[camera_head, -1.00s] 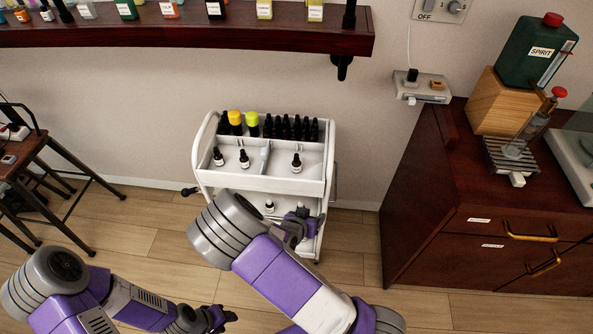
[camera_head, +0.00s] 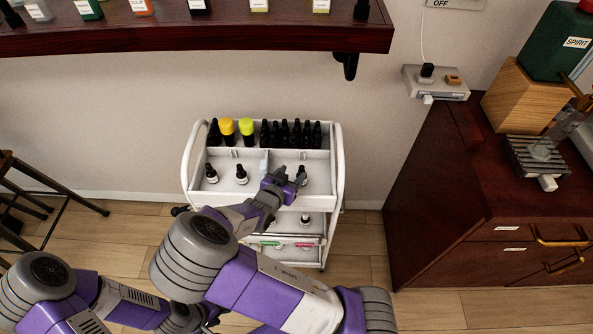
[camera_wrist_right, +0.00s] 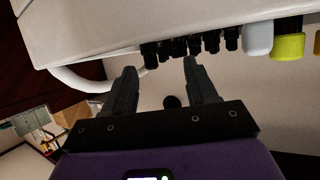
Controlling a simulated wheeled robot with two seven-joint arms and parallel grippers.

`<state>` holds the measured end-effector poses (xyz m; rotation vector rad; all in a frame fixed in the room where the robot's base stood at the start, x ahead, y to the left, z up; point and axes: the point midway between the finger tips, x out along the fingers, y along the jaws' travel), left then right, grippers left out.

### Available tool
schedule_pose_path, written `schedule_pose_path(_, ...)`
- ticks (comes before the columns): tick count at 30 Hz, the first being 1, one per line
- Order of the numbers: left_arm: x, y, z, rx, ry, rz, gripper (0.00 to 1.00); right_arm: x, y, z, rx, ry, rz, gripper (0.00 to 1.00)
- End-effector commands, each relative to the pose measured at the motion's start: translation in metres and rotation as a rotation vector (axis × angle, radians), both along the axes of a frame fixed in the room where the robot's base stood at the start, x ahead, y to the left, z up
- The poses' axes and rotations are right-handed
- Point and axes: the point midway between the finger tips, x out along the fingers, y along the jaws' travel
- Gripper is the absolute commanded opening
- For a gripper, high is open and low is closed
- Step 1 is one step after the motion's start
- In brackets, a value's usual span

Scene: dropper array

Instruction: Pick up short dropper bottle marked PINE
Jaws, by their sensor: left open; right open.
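Three small black-capped dropper bottles with white labels stand in the front of the cart's top tray: a left one (camera_head: 211,174), a middle one (camera_head: 241,174) and a right one (camera_head: 304,174). Their labels are too small to read, so I cannot tell which is PINE. My right gripper (camera_head: 287,183) is open just left of the right bottle, apparently apart from it. In the right wrist view its two fingers (camera_wrist_right: 162,80) are spread with nothing clearly between them. My left gripper (camera_head: 211,316) is open and low at the bottom edge, away from the cart.
The white cart (camera_head: 338,170) has a back row of several black bottles (camera_head: 290,134) and yellow-capped ones (camera_head: 246,130); they also show in the wrist view (camera_wrist_right: 190,46). A lower shelf holds another small bottle (camera_head: 305,219). A dark shelf (camera_head: 200,38) overhangs behind; a wooden cabinet (camera_head: 450,180) stands right.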

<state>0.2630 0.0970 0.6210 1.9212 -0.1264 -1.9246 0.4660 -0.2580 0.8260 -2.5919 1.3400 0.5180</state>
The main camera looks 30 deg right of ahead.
Motion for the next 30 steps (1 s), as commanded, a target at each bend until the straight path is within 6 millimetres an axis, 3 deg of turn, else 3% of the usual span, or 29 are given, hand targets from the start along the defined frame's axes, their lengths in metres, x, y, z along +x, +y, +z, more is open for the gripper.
schedule_pose_path(14,-0.001,0.000,-0.037,0.000,0.001,0.001,0.43,0.022,-0.046,-0.029,0.001,0.000,-0.003,0.57)
schedule_pose_path(23,-0.001,0.000,-0.037,0.000,0.001,0.001,0.43,0.025,-0.050,-0.028,0.000,0.000,0.000,0.57)
schedule_pose_path(30,-0.001,0.000,-0.037,0.000,0.001,0.000,0.43,0.025,-0.049,-0.028,0.000,0.000,0.000,0.22)
